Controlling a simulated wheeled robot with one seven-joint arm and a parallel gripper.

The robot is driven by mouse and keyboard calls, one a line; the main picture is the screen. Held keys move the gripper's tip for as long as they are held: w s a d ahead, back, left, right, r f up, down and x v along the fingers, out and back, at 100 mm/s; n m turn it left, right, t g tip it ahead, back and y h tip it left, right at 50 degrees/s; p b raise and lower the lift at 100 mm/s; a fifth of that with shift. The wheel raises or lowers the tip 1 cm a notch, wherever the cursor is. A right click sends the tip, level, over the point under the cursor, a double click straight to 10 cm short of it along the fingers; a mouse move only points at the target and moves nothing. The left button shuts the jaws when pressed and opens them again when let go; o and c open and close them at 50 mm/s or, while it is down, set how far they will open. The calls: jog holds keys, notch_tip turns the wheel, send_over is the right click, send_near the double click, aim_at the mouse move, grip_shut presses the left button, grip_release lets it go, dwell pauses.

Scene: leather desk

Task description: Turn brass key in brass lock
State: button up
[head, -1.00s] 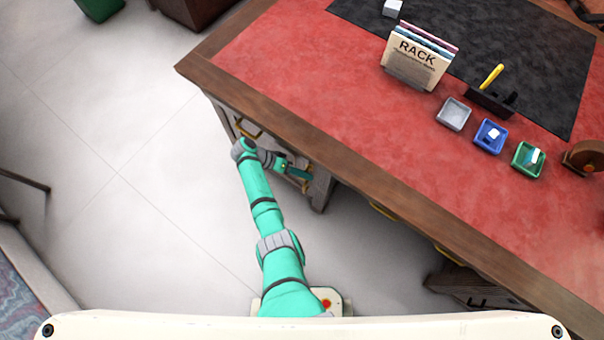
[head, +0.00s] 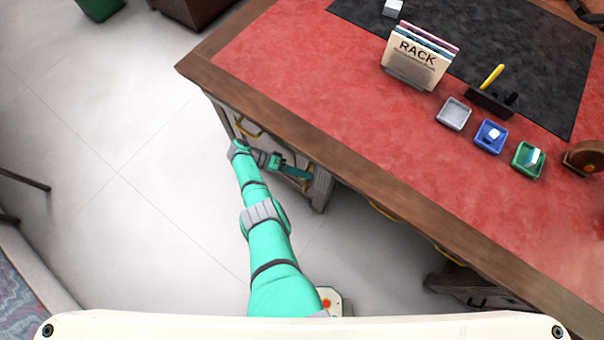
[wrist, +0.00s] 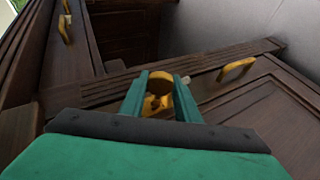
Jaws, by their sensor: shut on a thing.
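My gripper (wrist: 160,80) is shut on the brass key (wrist: 152,103), which shows between its two green fingers in the wrist view. A rounder brass part beyond it, at the desk's wooden front, looks like the brass lock (wrist: 161,84). The fingers and the key hide much of it, and I cannot tell where key ends and lock begins or how far the key has turned. In the head view my gripper (head: 297,173) is at the desk's drawer front, below the overhanging top; key and lock are not clear there.
The desk edge (head: 330,150) overhangs the drawers. A rack (head: 415,62) and small trays (head: 453,114) stand on the red desktop. The floor (head: 110,200) left of the arm is clear.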

jog(key=o, duration=1.1)
jog(key=shift+c, duration=0.2)
